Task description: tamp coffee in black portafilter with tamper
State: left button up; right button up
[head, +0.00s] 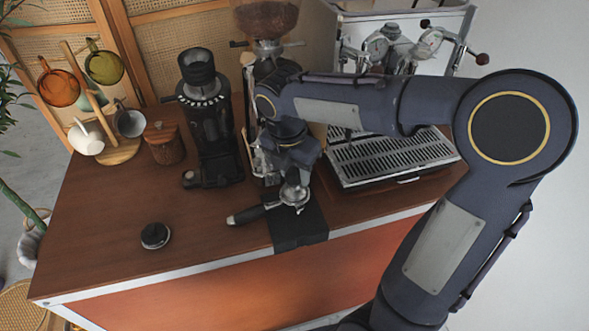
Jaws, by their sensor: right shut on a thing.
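The black portafilter (245,216) lies at the front edge of the counter, its black handle pointing left and its metal basket on a black mat. My right gripper (294,176) reaches down directly above the basket. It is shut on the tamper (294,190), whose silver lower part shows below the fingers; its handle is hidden. The tamper is at the basket, but I cannot tell whether it touches the coffee, which is hidden. My left gripper is not in view.
The black mat (300,232) hangs over the front edge. A round black puck-like tool (155,236) lies at the left. A black grinder (207,125), a wooden jar (164,145) and a cup rack (118,150) stand behind. The espresso machine's drip tray (390,158) is at the right. The left front counter is mostly clear.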

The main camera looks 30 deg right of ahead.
jog(key=shift+s+f+b, duration=0.1)
jog(key=shift+f+b, duration=0.3)
jog(key=shift+f, duration=0.35)
dwell(0.8)
jog(key=shift+r, duration=0.15)
jog(key=shift+r+p, duration=4)
jog(key=shift+p, duration=0.15)
jog(key=shift+f, duration=0.1)
